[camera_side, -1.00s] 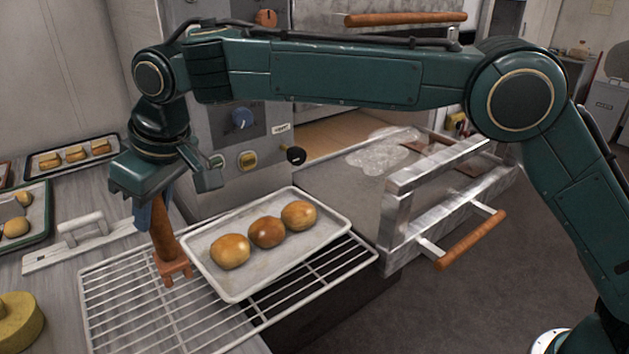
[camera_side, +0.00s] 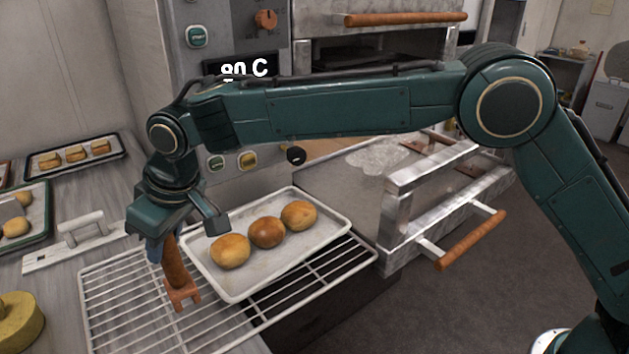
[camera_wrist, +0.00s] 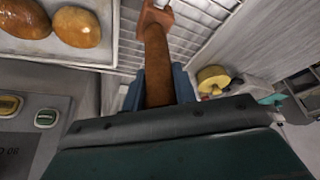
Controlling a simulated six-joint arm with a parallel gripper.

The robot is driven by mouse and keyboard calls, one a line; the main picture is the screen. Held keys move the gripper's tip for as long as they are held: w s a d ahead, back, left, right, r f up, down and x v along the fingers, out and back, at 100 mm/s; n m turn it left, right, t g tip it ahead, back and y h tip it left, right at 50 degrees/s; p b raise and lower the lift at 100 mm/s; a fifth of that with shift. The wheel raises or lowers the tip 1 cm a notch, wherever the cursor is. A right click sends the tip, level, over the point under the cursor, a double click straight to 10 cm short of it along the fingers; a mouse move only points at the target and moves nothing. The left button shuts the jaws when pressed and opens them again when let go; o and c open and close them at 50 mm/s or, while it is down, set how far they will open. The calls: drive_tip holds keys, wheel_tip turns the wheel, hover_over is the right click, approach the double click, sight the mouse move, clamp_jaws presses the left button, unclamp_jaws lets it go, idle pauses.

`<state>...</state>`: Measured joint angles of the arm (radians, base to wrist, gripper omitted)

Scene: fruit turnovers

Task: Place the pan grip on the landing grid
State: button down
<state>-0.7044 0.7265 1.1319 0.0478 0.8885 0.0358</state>
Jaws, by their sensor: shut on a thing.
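The pan grip (camera_side: 179,278) is a brown, wood-coloured handle with a forked lower end. My gripper (camera_side: 160,248) is shut on its upper part and holds it tilted, fork end down, over the left part of the landing grid (camera_side: 125,318). The grid is a pale wire rack at the counter's edge. In the wrist view the pan grip (camera_wrist: 157,60) runs up from between my blue fingers (camera_wrist: 158,88). Its fork is close to the grid's wires, but I cannot tell whether they touch. A tray (camera_side: 235,291) with three buns rests on the grid, just right of the pan grip.
A white-handled flat tool (camera_side: 50,258) lies left of the grid. A yellow round block (camera_side: 18,322) stands at front left. Pastry trays (camera_side: 112,158) sit at back left. An open oven door (camera_side: 440,215) with a wooden handle is to the right. The grid's front left is bare.

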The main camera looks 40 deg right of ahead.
sight(171, 259)
drive_tip(key=shift+f, duration=2.1)
drive_tip(key=c, duration=1.1)
unclamp_jaws()
drive_tip(key=v, duration=1.2)
drive_tip(key=shift+r, duration=0.2)
drive_tip(key=shift+d, duration=0.1)
